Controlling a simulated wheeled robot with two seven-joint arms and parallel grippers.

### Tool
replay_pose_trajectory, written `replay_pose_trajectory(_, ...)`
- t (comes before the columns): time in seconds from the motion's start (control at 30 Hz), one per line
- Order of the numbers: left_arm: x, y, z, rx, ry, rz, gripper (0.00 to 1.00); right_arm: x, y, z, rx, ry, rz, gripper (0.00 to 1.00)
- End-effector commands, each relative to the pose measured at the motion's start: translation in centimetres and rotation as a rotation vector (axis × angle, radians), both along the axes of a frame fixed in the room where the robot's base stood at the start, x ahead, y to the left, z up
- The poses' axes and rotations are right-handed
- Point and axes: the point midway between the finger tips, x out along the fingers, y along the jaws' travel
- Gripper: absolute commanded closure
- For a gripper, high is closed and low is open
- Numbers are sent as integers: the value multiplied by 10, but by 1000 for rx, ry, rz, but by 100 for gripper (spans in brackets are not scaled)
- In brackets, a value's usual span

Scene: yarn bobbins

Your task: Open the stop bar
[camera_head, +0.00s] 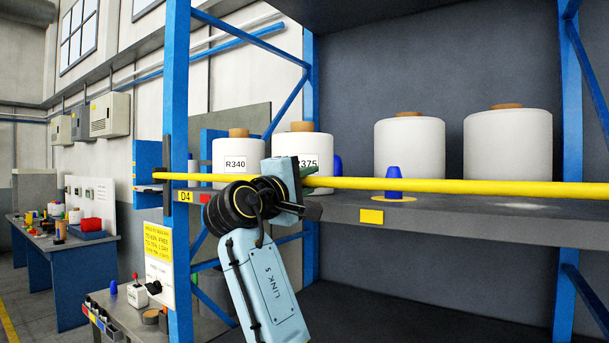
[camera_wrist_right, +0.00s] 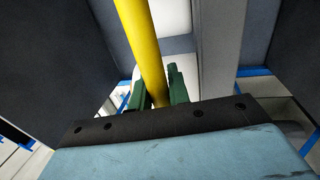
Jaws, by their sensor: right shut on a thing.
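The yellow stop bar (camera_head: 450,185) runs roughly level across the front of the rack's shelf. Its left end lies at a dark bracket (camera_head: 167,160) on the blue post; its right end runs out of the picture. My right gripper (camera_head: 308,172) is at the bar in front of the bobbin marked R375, and my wrist hides part of the bar. In the wrist view the stop bar (camera_wrist_right: 143,45) passes between the green fingers (camera_wrist_right: 157,88), which are shut on it. My left gripper is not in view.
Behind the bar stand white bobbins marked R340 (camera_head: 238,150) and R375 (camera_head: 303,143), and two larger ones (camera_head: 410,145) (camera_head: 508,142). The blue rack post (camera_head: 177,250) stands left of my arm.

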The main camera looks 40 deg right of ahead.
Motion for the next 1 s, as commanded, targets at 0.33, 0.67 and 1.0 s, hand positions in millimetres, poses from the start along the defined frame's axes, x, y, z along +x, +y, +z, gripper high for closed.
replay_pose_trajectory(0.33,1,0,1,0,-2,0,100,0,1,1,-2,-1,0,74)
replay_pose_trajectory(0.67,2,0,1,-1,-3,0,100,0,1,1,-2,-2,0,60)
replay_pose_trajectory(1.0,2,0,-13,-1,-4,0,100,-10,36,-9,-1,-3,5,60)
